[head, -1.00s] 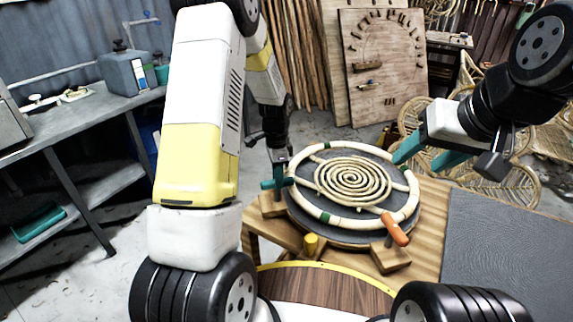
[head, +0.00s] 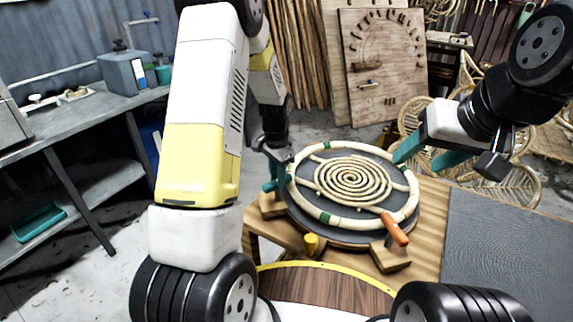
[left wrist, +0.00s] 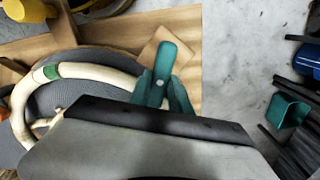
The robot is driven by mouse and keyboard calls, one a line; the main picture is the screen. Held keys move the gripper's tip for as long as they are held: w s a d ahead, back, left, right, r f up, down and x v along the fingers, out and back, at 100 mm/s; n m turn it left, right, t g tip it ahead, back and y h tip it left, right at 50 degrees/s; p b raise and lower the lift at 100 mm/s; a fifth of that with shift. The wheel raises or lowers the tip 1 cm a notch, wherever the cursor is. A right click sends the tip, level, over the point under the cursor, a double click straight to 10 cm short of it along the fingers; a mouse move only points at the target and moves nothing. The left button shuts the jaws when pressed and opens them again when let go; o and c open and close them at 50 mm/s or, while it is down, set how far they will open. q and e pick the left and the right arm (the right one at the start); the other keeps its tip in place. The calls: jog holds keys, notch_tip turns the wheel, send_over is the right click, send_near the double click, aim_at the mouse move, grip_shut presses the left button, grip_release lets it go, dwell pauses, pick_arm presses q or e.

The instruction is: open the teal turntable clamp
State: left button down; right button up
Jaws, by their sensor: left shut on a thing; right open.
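The teal turntable clamp (head: 269,186) is at the left edge of the round grey turntable (head: 297,206). In the left wrist view its teal handle (left wrist: 167,58) sticks out beyond my fingers over the wooden bench. My left gripper (head: 278,180) is shut on this handle, and the gripper body hides the lower part of the clamp. A pale rattan ring (head: 352,220) with dark green bands lies around a rattan spiral (head: 352,180) on the turntable. My right gripper (head: 425,158) is open and empty above the turntable's right edge.
An orange handle (head: 395,229) stands at the turntable's front right. A yellow knob (head: 311,243) is on the wooden bench (head: 431,225) at the front. A dark mat (head: 505,250) lies to the right. Rattan chairs (head: 515,180) stand behind it.

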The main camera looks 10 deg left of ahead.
pick_arm(q)
jog(key=n, duration=1.3)
dwell(0.5)
jog(key=c, duration=1.2)
grip_release()
jog(key=shift+r, duration=3.95)
jog(key=shift+r, duration=0.1)
